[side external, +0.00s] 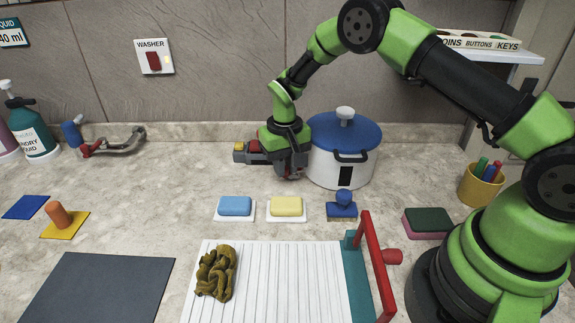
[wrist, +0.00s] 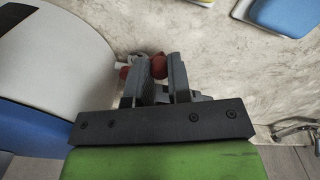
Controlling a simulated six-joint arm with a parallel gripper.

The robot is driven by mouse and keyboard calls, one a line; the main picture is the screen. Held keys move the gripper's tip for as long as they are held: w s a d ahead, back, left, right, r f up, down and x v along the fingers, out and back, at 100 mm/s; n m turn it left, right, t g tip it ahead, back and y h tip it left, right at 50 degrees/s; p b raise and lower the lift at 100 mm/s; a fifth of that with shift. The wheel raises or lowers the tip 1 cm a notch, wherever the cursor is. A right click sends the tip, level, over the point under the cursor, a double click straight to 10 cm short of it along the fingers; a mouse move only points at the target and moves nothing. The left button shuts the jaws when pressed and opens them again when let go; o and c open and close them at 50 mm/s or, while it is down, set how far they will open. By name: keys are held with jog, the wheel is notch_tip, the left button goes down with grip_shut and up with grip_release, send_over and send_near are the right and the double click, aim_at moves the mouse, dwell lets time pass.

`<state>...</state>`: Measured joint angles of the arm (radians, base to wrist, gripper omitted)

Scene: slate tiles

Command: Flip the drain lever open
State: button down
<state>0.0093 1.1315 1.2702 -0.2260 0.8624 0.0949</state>
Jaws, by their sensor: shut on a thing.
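My gripper (side external: 290,170) is low at the left side of a white pot (side external: 325,168) with a blue lid (side external: 350,136). In the wrist view, the fingers of my gripper (wrist: 157,78) are shut on a red knobbed part (wrist: 158,66), which appears to be the drain lever. More red and a pale stub show just left of the fingers, toward the pot wall (wrist: 50,60). The fingers and wrist hide most of the lever in the side view, so its angle cannot be told.
A red-handled frame (side external: 376,265) stands at a ribbed white board (side external: 320,285). A metal tap (side external: 115,142) is at the back left.

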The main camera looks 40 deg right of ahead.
jog(key=shift+w+d+m, duration=0.1)
jog(key=shift+w+m, duration=0.3)
jog(key=shift+m, duration=0.55)
jog(key=shift+w+m, duration=0.4)
jog(key=shift+m, duration=0.55)
jog(key=c, duration=1.1)
grip_release()
jog(key=shift+o, duration=0.2)
jog(key=shift+r, duration=0.1)
notch_tip(320, 180, up, 10)
